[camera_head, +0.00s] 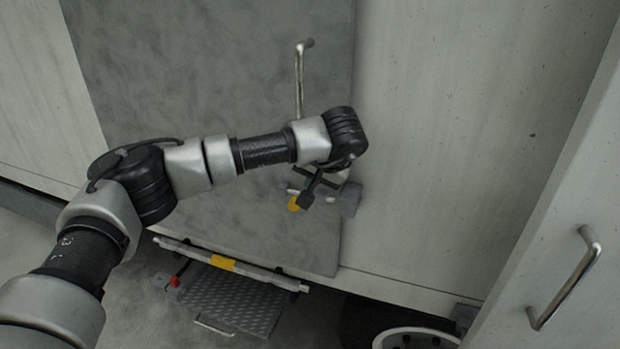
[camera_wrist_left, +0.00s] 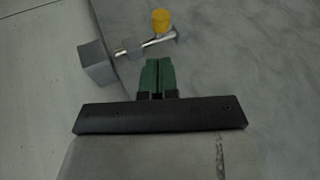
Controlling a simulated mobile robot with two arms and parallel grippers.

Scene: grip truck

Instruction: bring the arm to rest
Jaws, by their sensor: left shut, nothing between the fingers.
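My left arm (camera_head: 200,165) comes in from the left and reaches across a grey door panel (camera_head: 215,60). My left gripper (camera_head: 306,200) is beside a metal latch with a grey block (camera_head: 349,199) and a yellow knob (camera_head: 293,204). In the left wrist view the green fingertips (camera_wrist_left: 158,75) are together with nothing between them. The latch's grey block (camera_wrist_left: 97,64) and yellow knob (camera_wrist_left: 160,20) show beyond the fingertips. I cannot tell how far the fingers are from the latch. My right gripper is not in view.
A metal bar handle (camera_head: 299,80) stands on the panel above my wrist. A ridged metal step (camera_head: 232,296) sticks out below the panel. A wheel (camera_head: 415,338) is at the bottom. Another door with a handle (camera_head: 565,280) stands close on the right.

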